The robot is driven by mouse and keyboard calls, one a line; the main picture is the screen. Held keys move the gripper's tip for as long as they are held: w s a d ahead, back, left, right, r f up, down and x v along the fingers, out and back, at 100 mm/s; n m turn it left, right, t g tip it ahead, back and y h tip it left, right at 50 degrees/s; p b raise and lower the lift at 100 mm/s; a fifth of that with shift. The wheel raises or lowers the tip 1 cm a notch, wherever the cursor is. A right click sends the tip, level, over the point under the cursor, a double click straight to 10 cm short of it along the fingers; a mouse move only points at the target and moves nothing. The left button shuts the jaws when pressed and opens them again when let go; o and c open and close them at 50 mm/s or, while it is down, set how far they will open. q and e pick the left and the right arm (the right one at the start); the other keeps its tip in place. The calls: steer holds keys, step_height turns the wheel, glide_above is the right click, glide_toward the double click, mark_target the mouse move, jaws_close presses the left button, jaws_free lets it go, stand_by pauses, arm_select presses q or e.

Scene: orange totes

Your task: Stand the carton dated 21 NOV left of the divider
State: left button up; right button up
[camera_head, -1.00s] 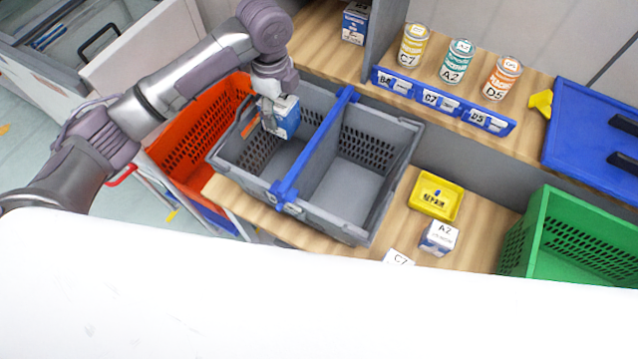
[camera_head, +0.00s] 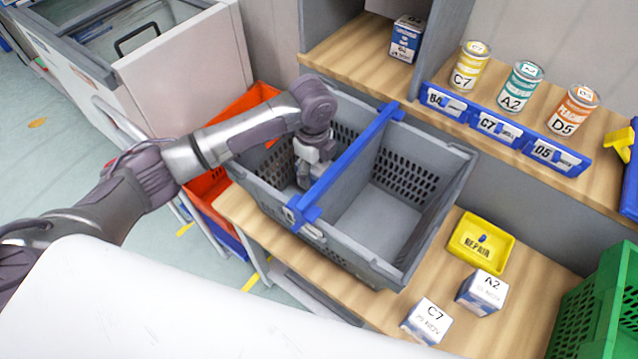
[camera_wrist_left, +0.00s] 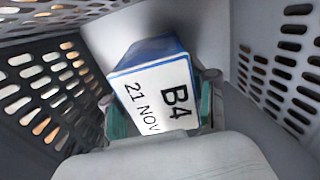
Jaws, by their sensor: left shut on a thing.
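The carton (camera_wrist_left: 155,85) is white and blue and reads "B4" and "21 NOV" in the left wrist view. My left gripper (camera_wrist_left: 160,112) is shut on it, one finger on each side, inside the grey tote (camera_head: 452,175). In the head view my left gripper (camera_head: 305,180) reaches down into the compartment left of the blue divider (camera_head: 345,160), and the carton is mostly hidden there. Whether the carton touches the tote floor I cannot tell. My right gripper is not in view.
The right compartment is empty. Cartons C7 (camera_head: 427,320) and A2 (camera_head: 482,292) and a yellow REPAIR tray (camera_head: 481,242) stand on the bench to the right. An orange tote (camera_head: 215,205) is at left, a green one (camera_head: 600,310) at right. Cans stand on the shelf behind.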

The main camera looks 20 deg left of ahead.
arm_select(q)
steer(key=shift+f, duration=2.1)
steer(key=shift+f, duration=0.15)
steer(key=o, duration=1.5)
steer(key=shift+o, duration=0.2)
step_height(320, 180, up, 12)
steer(key=shift+r, duration=0.2)
